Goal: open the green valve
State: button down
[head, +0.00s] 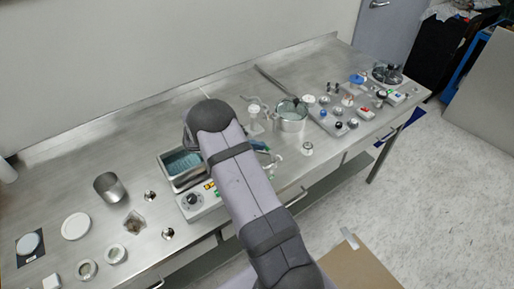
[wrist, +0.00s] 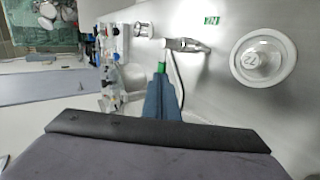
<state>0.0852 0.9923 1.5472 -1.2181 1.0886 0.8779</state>
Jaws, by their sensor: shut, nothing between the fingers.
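A small green piece (wrist: 162,67), which looks like the green valve's handle, shows in the wrist view right at the tips of my fingers. I cannot tell whether they touch it. A pale metal fitting (wrist: 185,45) with a thin tube lies just beyond it. My gripper (wrist: 162,82) has blue fingers, shut together with nothing between them. In the head view, my gripper (head: 260,146) is partly hidden behind my arm, low over the bench near a metal fitting (head: 275,162). The green handle is not clear there.
A round white-rimmed vessel (wrist: 263,60) stands to the right in the wrist view. On the steel bench (head: 60,165) are a clear-walled pot (head: 291,117), a panel of knobs (head: 335,115), a water bath (head: 182,163) and a metal beaker (head: 109,187). A small jar (head: 307,148) stands near the front edge.

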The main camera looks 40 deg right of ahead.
jog(key=shift+d+f, duration=0.1)
jog(key=b, duration=0.1)
jog(key=m+g+b, duration=0.1)
jog(key=d+m+g+b, duration=0.1)
jog(key=b, duration=0.1)
jog(key=shift+w+f, duration=0.25)
jog(key=shift+w, duration=0.05)
jog(key=d+b, duration=0.1)
jog(key=b, duration=0.2)
jog(key=shift+w+d+r+b, duration=0.15)
jog(key=shift+d+r+b, duration=0.05)
jog(key=shift+d+b, duration=0.2)
jog(key=shift+d+m+g+y+b, duration=0.4)
jog(key=shift+m+g+b, duration=0.3)
jog(key=shift+m+g, duration=0.15)
jog(key=d+b, duration=0.2)
jog(key=b, duration=0.1)
jog(key=shift+s+d, duration=0.2)
jog(key=shift+s, duration=0.15)
jog(key=shift+s+d+r+b, duration=0.1)
jog(key=shift+s+d+b, duration=0.45)
jog(key=shift+d+b, duration=0.2)
jog(key=shift+a, duration=0.2)
